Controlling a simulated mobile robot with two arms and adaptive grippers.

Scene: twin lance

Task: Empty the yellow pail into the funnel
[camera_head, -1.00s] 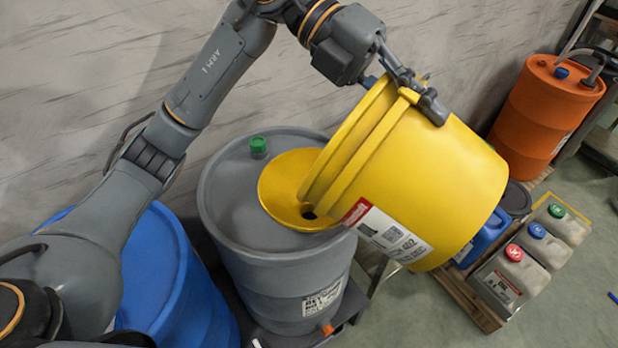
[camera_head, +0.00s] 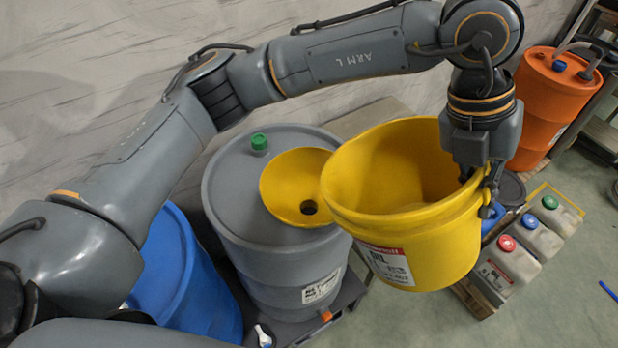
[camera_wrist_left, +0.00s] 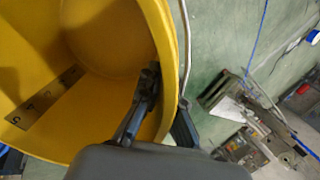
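The yellow pail (camera_head: 400,255) hangs in the air to the right of the funnel, close to upright with a slight tilt. Its mouth faces up and its visible inside looks empty. My left gripper (camera_head: 484,190) is shut on the pail's rim at the right side. The left wrist view shows one finger inside the pail (camera_wrist_left: 95,45) and one outside its wall. The yellow funnel (camera_head: 285,180) sits in the top of the grey drum (camera_head: 270,255), its dark hole in plain view; the pail's left edge is close to its right side. My right gripper is in neither view.
A green cap (camera_head: 259,142) stands on the grey drum. A blue drum (camera_head: 175,280) is at left, an orange drum (camera_head: 550,105) at far right. Capped jugs (camera_head: 505,270) stand on a pallet below right of the pail. The floor at lower right is mostly clear.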

